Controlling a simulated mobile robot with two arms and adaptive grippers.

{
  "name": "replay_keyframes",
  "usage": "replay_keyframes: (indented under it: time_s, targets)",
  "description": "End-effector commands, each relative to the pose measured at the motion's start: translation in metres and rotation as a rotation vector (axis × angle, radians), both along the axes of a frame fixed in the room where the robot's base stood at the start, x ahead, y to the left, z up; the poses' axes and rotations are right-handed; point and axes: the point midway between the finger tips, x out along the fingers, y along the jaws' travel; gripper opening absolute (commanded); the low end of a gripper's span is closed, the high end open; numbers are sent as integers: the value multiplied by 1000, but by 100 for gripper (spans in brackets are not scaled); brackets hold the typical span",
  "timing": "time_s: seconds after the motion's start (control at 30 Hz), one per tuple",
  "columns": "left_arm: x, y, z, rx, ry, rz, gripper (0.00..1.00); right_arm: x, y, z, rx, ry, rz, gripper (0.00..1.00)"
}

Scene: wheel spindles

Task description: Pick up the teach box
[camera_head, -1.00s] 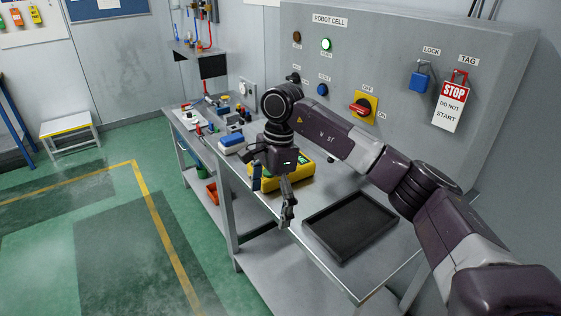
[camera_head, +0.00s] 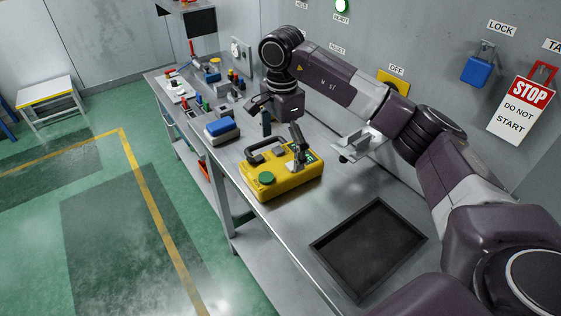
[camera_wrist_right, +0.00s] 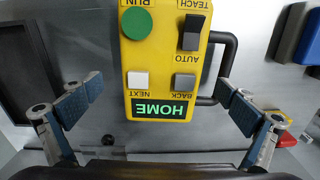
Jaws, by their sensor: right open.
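The teach box (camera_head: 277,181) is yellow, with a black handle, a green button and a small lit screen. It lies on the steel bench (camera_head: 262,215). The right wrist view shows the teach box (camera_wrist_right: 163,55) from above, with its screen reading HOME, upside down. My right gripper (camera_head: 282,137) is open and empty over the far part of the box. In the wrist view, the right gripper's fingers (camera_wrist_right: 160,104) stand wide apart, one to each side of the box's screen end, with gaps between. My left gripper is not in view.
A black tray (camera_head: 322,240) lies on the near bench, right of the box. A blue-and-white block (camera_head: 221,131) is beyond the box on the left. Several small parts crowd the far bench. A grey bracket-like thing (camera_head: 357,146) is near the wall, under my right arm.

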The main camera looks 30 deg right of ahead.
Motion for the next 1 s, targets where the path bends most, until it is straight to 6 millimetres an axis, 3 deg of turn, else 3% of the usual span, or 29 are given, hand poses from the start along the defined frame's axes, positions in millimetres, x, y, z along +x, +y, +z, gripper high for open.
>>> replay_keyframes:
  time_s: [0.1,0.23,0.4,0.53,0.63,1.0]
  targets:
    - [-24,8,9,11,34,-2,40,-1,0,-13,0,5,-1,100]
    - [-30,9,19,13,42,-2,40,-1,1,-33,1,5,-1,100]
    - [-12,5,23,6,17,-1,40,0,0,-50,0,1,-1,100]
    - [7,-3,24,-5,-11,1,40,0,0,-52,0,-1,-1,100]
    - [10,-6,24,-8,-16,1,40,0,0,-52,0,-1,-1,100]
    - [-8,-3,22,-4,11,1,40,0,0,-52,0,-1,-1,60]
